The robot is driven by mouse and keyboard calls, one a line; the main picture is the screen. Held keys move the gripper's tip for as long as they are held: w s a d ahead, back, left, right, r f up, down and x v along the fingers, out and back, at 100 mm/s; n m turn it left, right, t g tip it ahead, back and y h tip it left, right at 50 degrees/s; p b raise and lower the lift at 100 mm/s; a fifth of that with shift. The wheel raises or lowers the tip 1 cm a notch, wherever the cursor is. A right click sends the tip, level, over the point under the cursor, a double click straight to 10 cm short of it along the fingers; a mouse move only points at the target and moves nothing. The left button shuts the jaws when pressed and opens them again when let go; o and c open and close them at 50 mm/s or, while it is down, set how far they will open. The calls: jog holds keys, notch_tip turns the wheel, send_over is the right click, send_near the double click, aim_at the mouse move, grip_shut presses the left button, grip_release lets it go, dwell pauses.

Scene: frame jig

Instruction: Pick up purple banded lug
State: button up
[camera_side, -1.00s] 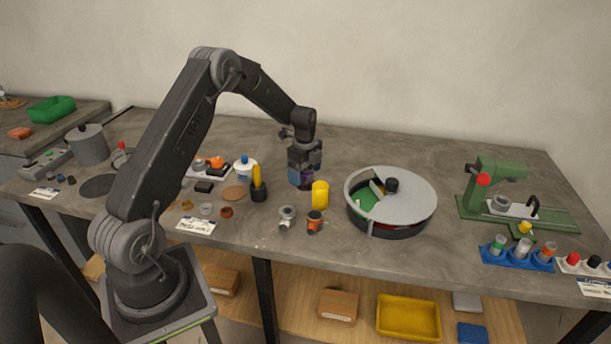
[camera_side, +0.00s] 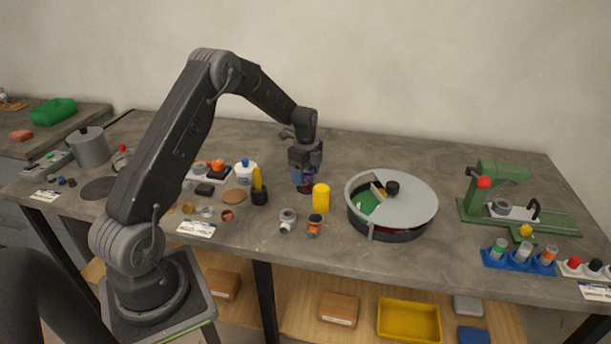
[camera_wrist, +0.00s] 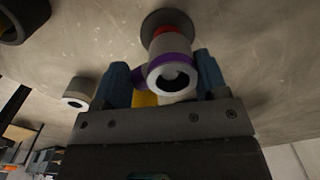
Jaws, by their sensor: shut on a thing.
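The purple banded lug (camera_wrist: 171,66) is a pale grey round part with a purple band and a dark hole in its end. In the wrist view it lies between the two blue fingers of my gripper (camera_wrist: 165,82), which is shut on it. In the side view my gripper (camera_side: 304,181) points down over the bench, behind the yellow cylinder. The lug shows there only as a small purple and dark red patch, mostly hidden by the fingers. I cannot tell whether it touches the bench.
A yellow cylinder (camera_side: 321,197) stands just in front of my gripper. Two small fittings, one grey (camera_side: 287,221) and one orange-banded (camera_side: 315,226), stand nearer the front edge. A round lidded drum (camera_side: 412,199) is to the right. A black holder (camera_side: 259,196) is to the left.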

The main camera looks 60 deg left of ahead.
jog(key=r, duration=0.4)
jog(key=shift+s+a, duration=0.15)
jog(key=shift+a, duration=0.1)
jog(key=s+a+r, duration=0.6)
jog(key=s+r, duration=0.2)
jog(key=s, duration=0.1)
jog(key=shift+s+r, duration=0.2)
